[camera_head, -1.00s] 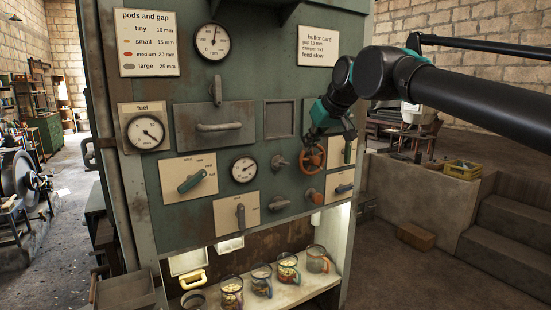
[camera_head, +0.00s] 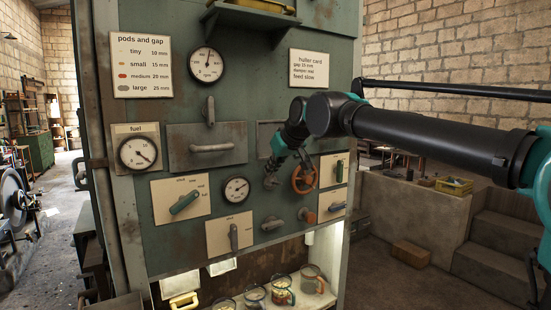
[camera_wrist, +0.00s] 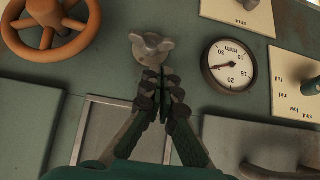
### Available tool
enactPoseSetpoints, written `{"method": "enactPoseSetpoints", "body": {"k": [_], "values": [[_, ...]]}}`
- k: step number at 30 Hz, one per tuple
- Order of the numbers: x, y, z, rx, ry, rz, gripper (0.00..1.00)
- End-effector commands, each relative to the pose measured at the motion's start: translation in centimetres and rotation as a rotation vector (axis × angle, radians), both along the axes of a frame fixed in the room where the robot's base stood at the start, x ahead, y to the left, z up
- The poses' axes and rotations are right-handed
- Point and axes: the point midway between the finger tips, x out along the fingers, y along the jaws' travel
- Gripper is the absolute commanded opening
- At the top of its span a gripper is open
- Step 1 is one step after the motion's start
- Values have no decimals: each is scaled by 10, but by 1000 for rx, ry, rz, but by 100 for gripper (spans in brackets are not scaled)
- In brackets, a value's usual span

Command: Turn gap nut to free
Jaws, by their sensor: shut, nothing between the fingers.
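The gap nut, a grey winged nut (camera_wrist: 152,47), sits on the green panel between the mm gauge (camera_wrist: 229,66) and the orange handwheel (camera_wrist: 46,24) in the wrist view. My gripper (camera_wrist: 161,78) has its fingertips together just at the nut's near edge. I cannot tell whether they touch it. Nothing is between the fingers. In the head view my gripper (camera_head: 273,172) is in front of the nut and partly hides it. The mm gauge (camera_head: 236,189) there is left of it, and the orange handwheel (camera_head: 304,178) is close on its right.
A second grey knob (camera_head: 272,223) is below the nut. A lever plate (camera_head: 231,234) and an orange knob (camera_head: 307,215) are also low on the panel. Several mugs (camera_head: 283,290) stand on the shelf below. A drawer with a handle (camera_head: 211,148) is at upper left.

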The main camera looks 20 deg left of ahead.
Motion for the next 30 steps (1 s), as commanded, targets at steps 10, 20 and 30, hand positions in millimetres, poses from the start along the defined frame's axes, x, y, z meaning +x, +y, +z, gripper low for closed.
{"method": "enactPoseSetpoints", "body": {"k": [10,20,30], "values": [[0,0,-24,0,0,0,0],[0,0,-24,-1,-1,0,0],[-2,1,-25,-36,-44,1,0]]}}
